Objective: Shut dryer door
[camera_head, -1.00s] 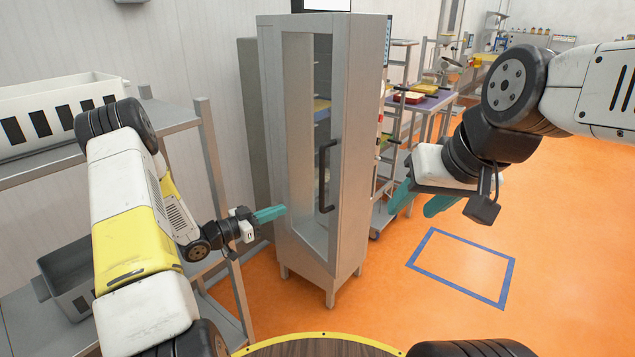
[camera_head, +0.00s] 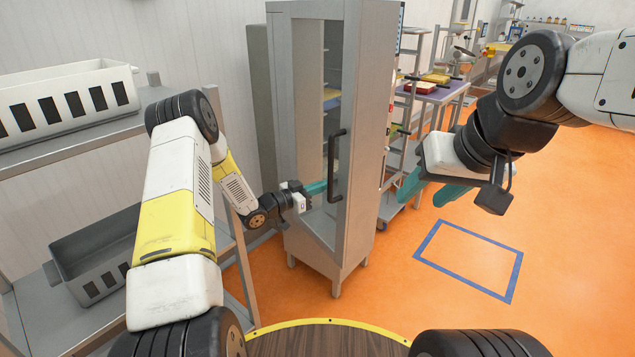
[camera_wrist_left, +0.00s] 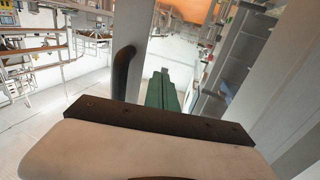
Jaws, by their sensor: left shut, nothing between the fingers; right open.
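The dryer (camera_head: 363,130) is a tall grey cabinet with a windowed front and shelves inside. A dark upright handle (camera_head: 335,165) stands on the right side of its front; I cannot tell how far the door is ajar. My left gripper (camera_head: 319,187) is shut and empty, its teal fingers just left of the handle's lower half in the head view. In the left wrist view, the green fingers (camera_wrist_left: 163,91) are beside the dark handle (camera_wrist_left: 122,72), and contact is unclear. My right gripper (camera_head: 430,188) is open and empty, right of the dryer.
A metal shelf rack (camera_head: 75,145) with a white slotted crate (camera_head: 65,105) and a grey bin (camera_head: 95,255) stands left. A purple-topped table (camera_head: 440,95) is behind on the right. Orange floor with a blue outlined rectangle (camera_head: 470,258) is clear.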

